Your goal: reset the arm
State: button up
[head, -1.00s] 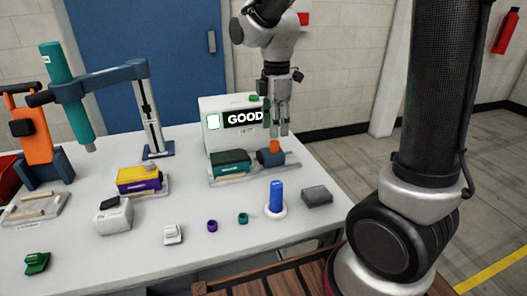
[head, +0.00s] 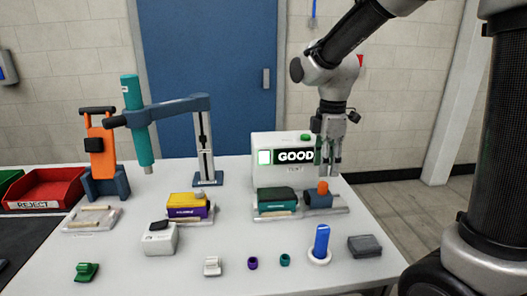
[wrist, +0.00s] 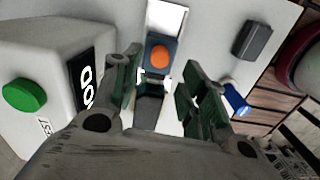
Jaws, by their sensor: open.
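My gripper (head: 328,168) hangs from the raised arm, pointing down, to the right of the white tester with the GOOD display (head: 296,157). In the wrist view the two fingers of my gripper (wrist: 160,95) stand apart with nothing held between them. Below and beyond them is a dark blue block with an orange button (wrist: 158,57), also seen in the head view (head: 323,188) on a pale plate. A dark green block (head: 277,198) sits at the left of that same plate.
A teal cylinder on a blue arm stand (head: 204,150) and an orange fixture (head: 100,150) stand at left. A purple-yellow block (head: 188,206), blue peg (head: 321,240) and grey box (head: 365,246) are on the table. A red REJECT bin (head: 45,188) is far left.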

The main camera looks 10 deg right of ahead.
jog(key=shift+s+f+m, duration=0.1)
jog(key=shift+m, duration=0.7)
jog(key=s+d+r+m+t, duration=0.2)
jog(key=s+d+m, duration=0.4)
jog(key=s, duration=0.3)
jog(key=s+d+r+m+t, duration=0.2)
jog(key=s+d+r+m, duration=0.3)
jog(key=s+m, duration=0.4)
jog(key=shift+s+d+r+m, duration=0.15)
jog(key=shift+s+d+m, duration=0.2)
jog(key=shift+d, duration=0.45)
dwell(0.9)
